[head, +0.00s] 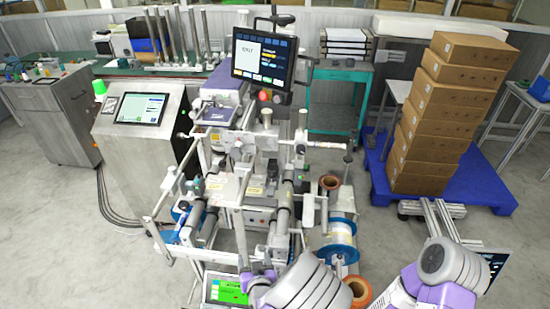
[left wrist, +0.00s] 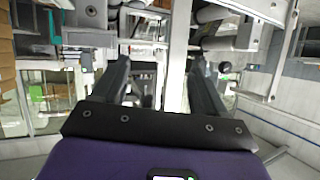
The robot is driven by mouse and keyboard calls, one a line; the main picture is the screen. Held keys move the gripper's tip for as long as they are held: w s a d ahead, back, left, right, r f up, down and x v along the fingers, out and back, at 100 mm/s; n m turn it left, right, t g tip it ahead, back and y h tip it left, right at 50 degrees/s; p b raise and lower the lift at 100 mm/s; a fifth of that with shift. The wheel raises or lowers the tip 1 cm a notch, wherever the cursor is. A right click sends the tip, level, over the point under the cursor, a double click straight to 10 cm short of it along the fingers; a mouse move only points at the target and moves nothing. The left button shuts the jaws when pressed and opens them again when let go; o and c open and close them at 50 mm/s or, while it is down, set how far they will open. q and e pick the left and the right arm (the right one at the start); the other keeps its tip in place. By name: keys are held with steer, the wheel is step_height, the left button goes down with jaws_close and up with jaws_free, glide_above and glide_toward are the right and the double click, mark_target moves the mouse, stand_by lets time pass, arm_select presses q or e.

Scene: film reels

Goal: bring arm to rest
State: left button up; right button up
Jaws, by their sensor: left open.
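My left gripper (head: 258,280) is low in the middle of the head view, at the front of the film machine (head: 250,190). My grey arm links partly hide it. In the left wrist view the two dark fingers of my left gripper (left wrist: 160,78) stand wide apart with nothing held between them. Metal bars and rollers of a machine show beyond the fingers. My right arm shows at the lower right of the head view, with grey and purple links. Its gripper cannot be made out.
A brown reel (head: 330,183), a blue-flanged reel (head: 340,255) and an orange-brown reel (head: 357,289) are right of the machine's middle. A screen (head: 263,57) stands above it. Stacked cartons (head: 440,115) stand on a blue pallet (head: 490,190). Grey floor is clear at left.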

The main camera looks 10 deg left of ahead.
arm_select(q)
steer(key=shift+f, duration=0.1)
steer(key=s+f+g+h, duration=0.4)
steer(key=s+f+g, duration=0.65)
steer(key=f, duration=0.65)
steer(key=s+d+g+h+b, duration=0.1)
steer(key=s+d+h, duration=0.2)
steer(key=s+h, duration=0.2)
steer(key=shift+s+f, duration=0.2)
steer(key=shift+s, duration=1)
